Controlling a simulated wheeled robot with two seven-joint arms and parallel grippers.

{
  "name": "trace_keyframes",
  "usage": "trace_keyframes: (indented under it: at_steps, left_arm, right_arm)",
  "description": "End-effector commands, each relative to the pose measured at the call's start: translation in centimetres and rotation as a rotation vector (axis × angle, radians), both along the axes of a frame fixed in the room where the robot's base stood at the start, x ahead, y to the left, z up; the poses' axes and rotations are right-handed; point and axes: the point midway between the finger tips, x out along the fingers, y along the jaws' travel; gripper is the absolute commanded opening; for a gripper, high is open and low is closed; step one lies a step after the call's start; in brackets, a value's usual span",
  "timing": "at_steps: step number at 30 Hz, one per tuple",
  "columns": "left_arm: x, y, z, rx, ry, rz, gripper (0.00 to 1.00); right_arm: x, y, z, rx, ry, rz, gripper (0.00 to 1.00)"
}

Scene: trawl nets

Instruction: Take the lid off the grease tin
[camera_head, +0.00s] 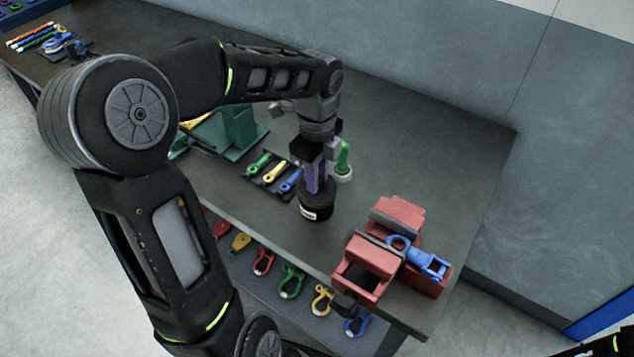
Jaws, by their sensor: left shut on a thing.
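The grease tin (316,208) is a dark round tin with a white label, upright on the bench. A purple upright piece (314,181) rises from its top and looks like the lid's handle. My left gripper (318,170) points straight down over the tin and is shut on this purple piece. The lid's edge is dark and partly hidden, so I cannot tell whether it still touches the tin. My right gripper is out of view.
A green-handled item (343,158) stands right behind the tin. Small coloured tools (268,172) lie left of it. A red vise (368,268) with a blue shackle (428,262) is at the right front. Coloured shackles (291,282) line a lower shelf. The bench's back right is clear.

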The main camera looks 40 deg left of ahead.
Motion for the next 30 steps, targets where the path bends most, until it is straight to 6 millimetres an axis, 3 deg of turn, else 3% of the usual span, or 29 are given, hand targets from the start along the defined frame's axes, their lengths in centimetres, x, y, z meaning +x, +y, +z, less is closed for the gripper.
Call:
trace_keyframes:
  at_steps: [6,12,30]
  left_arm:
    - [0.1,0.0,4.3,0.001,-0.006,-0.001,0.00]
    - [0.1,0.0,7.3,0.000,-0.003,-0.001,0.00]
    - [0.0,0.0,8.0,0.000,0.000,-0.001,0.00]
  right_arm:
    - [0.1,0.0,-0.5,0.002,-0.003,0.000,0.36]
    - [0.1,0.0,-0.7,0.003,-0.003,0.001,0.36]
    - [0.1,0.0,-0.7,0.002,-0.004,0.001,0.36]
